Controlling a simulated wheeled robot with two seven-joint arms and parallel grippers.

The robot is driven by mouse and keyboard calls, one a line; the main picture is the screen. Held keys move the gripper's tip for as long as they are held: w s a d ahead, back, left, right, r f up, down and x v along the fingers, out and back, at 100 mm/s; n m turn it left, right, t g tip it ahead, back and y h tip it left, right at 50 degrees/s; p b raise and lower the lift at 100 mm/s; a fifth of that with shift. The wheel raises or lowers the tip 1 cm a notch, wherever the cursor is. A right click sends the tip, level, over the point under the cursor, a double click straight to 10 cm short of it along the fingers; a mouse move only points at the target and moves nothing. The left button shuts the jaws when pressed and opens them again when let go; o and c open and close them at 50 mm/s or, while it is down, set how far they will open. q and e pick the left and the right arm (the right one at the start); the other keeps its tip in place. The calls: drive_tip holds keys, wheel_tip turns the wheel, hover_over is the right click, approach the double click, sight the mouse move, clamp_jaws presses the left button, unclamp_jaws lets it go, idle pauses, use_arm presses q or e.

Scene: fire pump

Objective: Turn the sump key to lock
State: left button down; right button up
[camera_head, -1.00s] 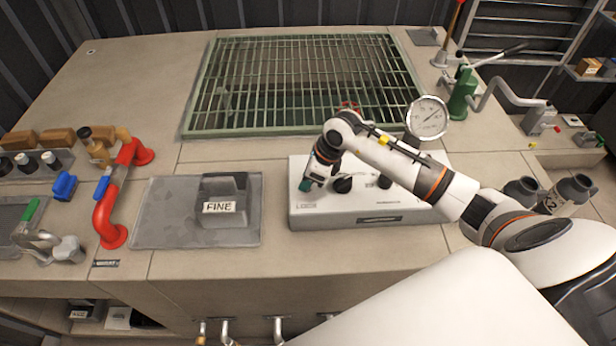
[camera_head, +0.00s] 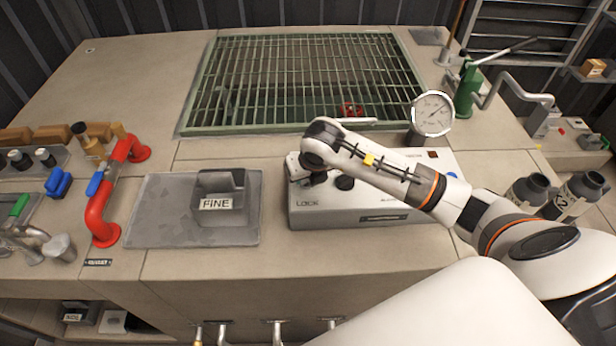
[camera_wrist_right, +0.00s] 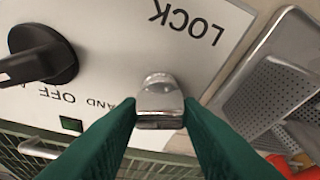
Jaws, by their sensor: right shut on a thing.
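The silver key (camera_wrist_right: 160,92) stands on the pale control box, close to the printed word LOCK (camera_wrist_right: 194,22). My right gripper (camera_wrist_right: 160,112) has its green fingers closed on the two sides of the key. In the head view the wrist of my right arm covers the key and most of the fingers. The control box (camera_head: 345,217) shows there with its LOCK label (camera_head: 307,204) at the front left corner. My left gripper is not in view.
A black rotary knob (camera_wrist_right: 40,55) sits beside the key, near an OFF mark. A grey block labelled FINE (camera_head: 217,203) stands on a plate left of the box. A pressure gauge (camera_head: 432,113) and a green floor grate (camera_head: 300,75) are behind.

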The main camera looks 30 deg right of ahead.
drive_tip(key=shift+w+a+m+h+b, duration=0.1)
drive_tip(key=shift+m+h+b, duration=0.65)
drive_tip(key=shift+m, duration=1.05)
drive_tip(key=o, duration=1)
drive_tip(key=v, duration=1.2)
drive_tip(key=shift+w+r, duration=0.15)
